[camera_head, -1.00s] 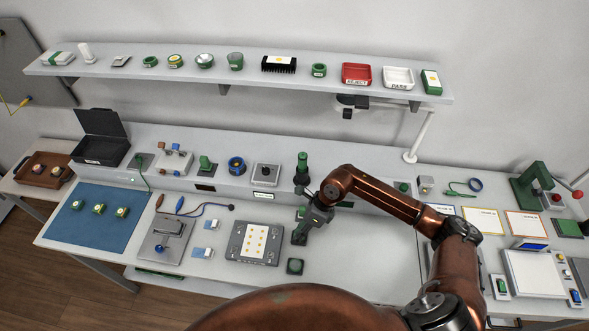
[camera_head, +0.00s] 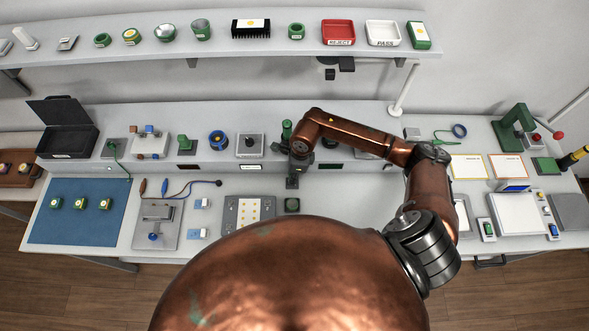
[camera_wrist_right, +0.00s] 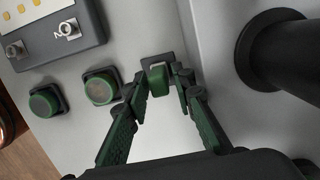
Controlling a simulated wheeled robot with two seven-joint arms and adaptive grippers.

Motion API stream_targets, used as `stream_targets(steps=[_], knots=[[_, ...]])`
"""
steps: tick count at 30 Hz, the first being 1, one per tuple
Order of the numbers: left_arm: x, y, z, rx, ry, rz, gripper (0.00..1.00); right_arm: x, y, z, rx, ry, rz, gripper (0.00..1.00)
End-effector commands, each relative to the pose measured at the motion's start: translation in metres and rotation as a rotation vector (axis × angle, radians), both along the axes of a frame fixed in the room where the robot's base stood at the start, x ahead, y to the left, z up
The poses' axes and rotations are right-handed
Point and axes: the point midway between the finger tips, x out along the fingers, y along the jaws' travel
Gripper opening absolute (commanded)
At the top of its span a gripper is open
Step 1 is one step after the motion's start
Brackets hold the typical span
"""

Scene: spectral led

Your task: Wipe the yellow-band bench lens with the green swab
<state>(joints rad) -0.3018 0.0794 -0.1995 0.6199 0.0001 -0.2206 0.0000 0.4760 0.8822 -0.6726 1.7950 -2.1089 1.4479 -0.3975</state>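My right gripper (camera_head: 292,182) points down at the front of the bench, just below the upright green cylinder (camera_head: 287,130). In the right wrist view its two green-padded fingers (camera_wrist_right: 161,88) are apart. They stand on either side of a small green block (camera_wrist_right: 158,80) at a dark square base. I cannot tell whether they touch it, or whether it is the green swab. Two round green pieces in black square frames, one nearer (camera_wrist_right: 101,88) and one farther (camera_wrist_right: 45,102), lie beside it. I cannot pick out the yellow-band bench lens with certainty. My left gripper is out of view.
A blue mat (camera_head: 70,228) with three small green pieces lies at the left. A yellow-banded green ring (camera_head: 131,36) stands on the upper shelf. A grey panel (camera_head: 230,212) lies left of my gripper; a dark cylinder (camera_wrist_right: 285,55) rises close by in the wrist view.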

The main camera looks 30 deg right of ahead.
Motion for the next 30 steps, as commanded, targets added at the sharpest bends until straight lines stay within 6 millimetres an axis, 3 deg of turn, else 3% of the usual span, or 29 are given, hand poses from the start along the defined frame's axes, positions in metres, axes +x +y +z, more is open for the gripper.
stream_targets(steps=[4,13,24,27,28,30], knots=[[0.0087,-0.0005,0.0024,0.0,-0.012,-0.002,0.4,-0.0003,0.0015,-0.01,0.001,0.002,-0.001,0.23],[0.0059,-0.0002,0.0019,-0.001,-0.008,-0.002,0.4,-0.0002,0.0007,-0.0126,0.0,0.0,-0.002,0.23],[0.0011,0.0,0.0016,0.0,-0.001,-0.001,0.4,-0.0002,0.0005,-0.0122,0.0,0.0,-0.002,0.0],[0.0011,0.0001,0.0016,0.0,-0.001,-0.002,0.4,-0.0002,0.0004,-0.0121,0.0,0.0,-0.002,0.0],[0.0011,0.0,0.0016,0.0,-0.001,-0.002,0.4,-0.0002,0.0005,-0.0121,0.0,0.0,-0.002,0.16],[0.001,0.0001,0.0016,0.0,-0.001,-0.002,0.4,-0.0002,0.0005,-0.0121,0.0,0.0,-0.002,0.2]])
